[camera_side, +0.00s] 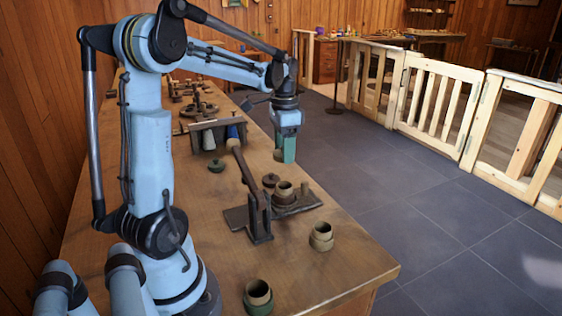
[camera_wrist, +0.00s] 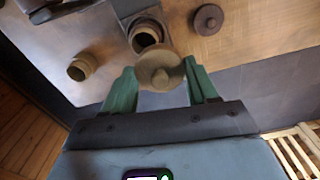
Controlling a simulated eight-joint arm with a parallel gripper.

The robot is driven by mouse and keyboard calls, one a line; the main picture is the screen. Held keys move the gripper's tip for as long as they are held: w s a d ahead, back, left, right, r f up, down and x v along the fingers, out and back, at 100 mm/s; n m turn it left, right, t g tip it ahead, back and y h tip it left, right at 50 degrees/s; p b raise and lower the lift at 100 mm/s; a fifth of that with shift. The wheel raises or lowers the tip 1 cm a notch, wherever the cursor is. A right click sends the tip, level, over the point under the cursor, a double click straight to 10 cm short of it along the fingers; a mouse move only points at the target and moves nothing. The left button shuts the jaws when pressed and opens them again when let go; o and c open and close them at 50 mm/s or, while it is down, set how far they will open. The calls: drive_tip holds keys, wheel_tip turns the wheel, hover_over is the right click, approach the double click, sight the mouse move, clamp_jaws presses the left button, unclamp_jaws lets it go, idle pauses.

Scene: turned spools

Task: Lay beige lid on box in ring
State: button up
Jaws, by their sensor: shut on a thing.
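My gripper (camera_wrist: 160,84) is shut on the beige lid (camera_wrist: 160,72), a round disc with a small knob, held between green fingers. The lid is apart from the box in the side view.
A dark lever press (camera_side: 257,212) stands beside the ring. Other open pots stand near the front (camera_side: 321,236) and (camera_side: 258,296). A green lid (camera_side: 216,165) lies on the bench. A dark rack (camera_side: 215,132) stands farther back. The bench's right edge is close.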

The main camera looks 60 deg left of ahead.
sight(285, 185)
drive_tip(key=shift+s+d+r, duration=0.1)
drive_tip(key=shift+s+d, duration=0.15)
drive_tip(key=shift+d, duration=0.35)
drive_tip(key=shift+s+d, duration=0.2)
drive_tip(key=shift+d, duration=0.35)
drive_tip(key=shift+f, duration=3.15)
drive_tip(key=shift+f, duration=0.8)
drive_tip(key=o, duration=1.1)
drive_tip(key=shift+r, duration=4.3)
